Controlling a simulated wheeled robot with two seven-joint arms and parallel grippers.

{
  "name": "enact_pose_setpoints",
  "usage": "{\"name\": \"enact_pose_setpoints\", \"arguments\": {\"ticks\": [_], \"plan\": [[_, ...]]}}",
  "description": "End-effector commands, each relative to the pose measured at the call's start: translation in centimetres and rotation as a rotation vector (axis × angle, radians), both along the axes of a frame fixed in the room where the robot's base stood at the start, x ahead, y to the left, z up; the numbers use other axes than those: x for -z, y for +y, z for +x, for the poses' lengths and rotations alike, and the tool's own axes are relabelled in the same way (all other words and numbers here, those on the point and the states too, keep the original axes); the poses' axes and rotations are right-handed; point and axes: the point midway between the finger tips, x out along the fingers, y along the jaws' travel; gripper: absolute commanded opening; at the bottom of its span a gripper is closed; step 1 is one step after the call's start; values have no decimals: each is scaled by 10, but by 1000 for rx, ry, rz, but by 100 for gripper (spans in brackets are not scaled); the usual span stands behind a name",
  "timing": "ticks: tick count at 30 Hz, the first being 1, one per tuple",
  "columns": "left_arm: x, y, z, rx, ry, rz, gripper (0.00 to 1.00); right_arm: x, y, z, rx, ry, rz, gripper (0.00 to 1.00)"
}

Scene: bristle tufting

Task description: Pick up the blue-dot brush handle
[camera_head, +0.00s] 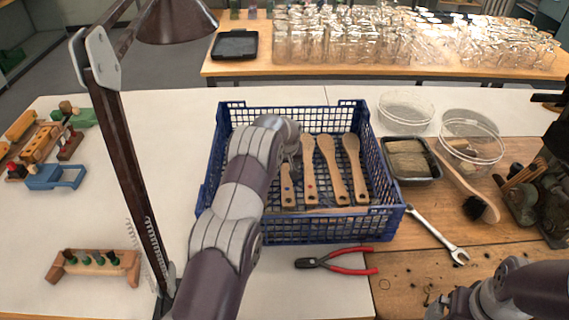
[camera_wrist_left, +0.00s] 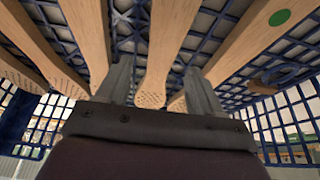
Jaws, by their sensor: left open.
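Several wooden brush handles (camera_head: 333,170) lie side by side in a blue mesh crate (camera_head: 318,236). A handle with a green dot (camera_wrist_left: 280,17) lies to the right. My right gripper (camera_head: 440,304) is partly in view at the bottom edge.
A dark lamp post (camera_head: 128,160) stands left of the crate. Red-handled pliers (camera_head: 340,262) lie in front. A wrench (camera_head: 437,234), a brush (camera_head: 468,190), a tray (camera_head: 411,160) and glass dishes (camera_head: 405,110) are on the right.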

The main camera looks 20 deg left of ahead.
Motion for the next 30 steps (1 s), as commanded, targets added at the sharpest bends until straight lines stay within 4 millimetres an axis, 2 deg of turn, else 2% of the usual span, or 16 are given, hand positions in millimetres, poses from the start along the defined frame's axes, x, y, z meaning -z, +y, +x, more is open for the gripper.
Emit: {"name": "enact_pose_setpoints", "arguments": {"ticks": [3,15,17,21,30], "plan": [[11,2,4,0,0,0,66,-1,0,0,0,1,0,100],[13,2,4,0,1,0,66,1,0,0,0,1,0,100],[12,2,4,0,0,0,50,0,0,0,0,1,0,100],[12,2,4,0,1,0,4,0,0,0,0,1,0,100],[10,2,4,0,0,0,3,-2,0,0,0,1,0,100]]}}
